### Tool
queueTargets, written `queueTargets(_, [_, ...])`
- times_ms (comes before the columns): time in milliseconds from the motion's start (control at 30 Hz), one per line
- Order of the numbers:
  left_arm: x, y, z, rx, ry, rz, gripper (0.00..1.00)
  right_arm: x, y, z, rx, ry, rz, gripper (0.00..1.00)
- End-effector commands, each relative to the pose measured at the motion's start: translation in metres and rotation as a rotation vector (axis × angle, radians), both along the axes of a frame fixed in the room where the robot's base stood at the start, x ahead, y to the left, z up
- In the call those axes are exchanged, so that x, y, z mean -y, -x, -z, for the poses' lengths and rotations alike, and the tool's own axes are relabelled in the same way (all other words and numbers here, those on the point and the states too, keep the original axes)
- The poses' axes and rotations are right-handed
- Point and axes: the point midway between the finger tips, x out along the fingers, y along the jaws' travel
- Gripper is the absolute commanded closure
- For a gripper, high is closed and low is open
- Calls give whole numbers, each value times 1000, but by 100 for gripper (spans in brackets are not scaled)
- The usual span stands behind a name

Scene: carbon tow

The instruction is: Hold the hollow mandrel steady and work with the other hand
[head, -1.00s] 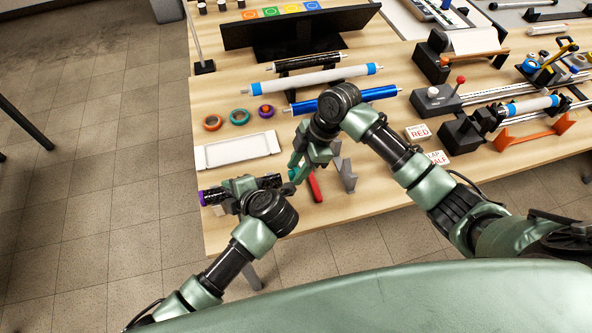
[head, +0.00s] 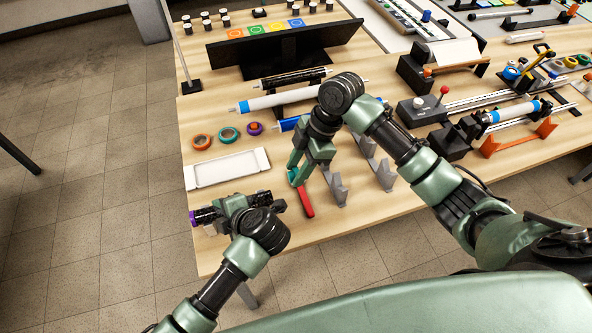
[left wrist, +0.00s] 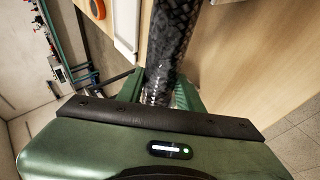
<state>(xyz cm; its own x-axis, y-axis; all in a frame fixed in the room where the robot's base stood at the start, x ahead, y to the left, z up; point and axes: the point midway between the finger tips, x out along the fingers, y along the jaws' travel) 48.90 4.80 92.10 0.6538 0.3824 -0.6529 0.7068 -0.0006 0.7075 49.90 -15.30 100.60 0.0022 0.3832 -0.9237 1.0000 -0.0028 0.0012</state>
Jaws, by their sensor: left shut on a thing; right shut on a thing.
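A black tube with a purple end, which I take for the hollow mandrel (head: 263,199), lies across my left gripper (head: 238,207) near the table's front left corner. My left gripper is shut around it. In the left wrist view the glossy, dark-patterned mandrel (left wrist: 172,35) runs between the green fingers (left wrist: 162,92). My right gripper (head: 297,176) points down to the right of the mandrel, apart from it. It is shut on a slim red tool (head: 306,202) at the tool's upper end.
A white tray (head: 190,178) lies behind the mandrel, with tape rings (head: 228,134) beyond it. Grey V-shaped stands (head: 338,188) are close to the right of the red tool. A white roller with blue ends (head: 285,97) and a black panel (head: 290,46) are further back.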

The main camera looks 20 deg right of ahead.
Motion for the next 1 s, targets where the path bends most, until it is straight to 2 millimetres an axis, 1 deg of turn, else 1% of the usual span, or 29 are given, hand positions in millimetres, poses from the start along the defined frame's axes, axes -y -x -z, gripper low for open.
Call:
queueTargets(67, [-1,0,0,0,-1,-1,100,0,0,0,0,0,0,100])
queueTargets(100, [-1,0,0,0,0,0,58,0,0,0,0,0,0,100])
queueTargets(133, [0,-1,0,0,0,0,53,0,0,0,0,0,0,100])
queueTargets(467, [0,0,0,0,0,0,53,0,0,0,0,0,0,100])
queueTargets(833, [0,0,-14,0,1,1,53,0,0,0,0,0,0,100])
queueTargets(1000, [0,0,-15,1,0,0,53,0,0,0,0,0,0,100])
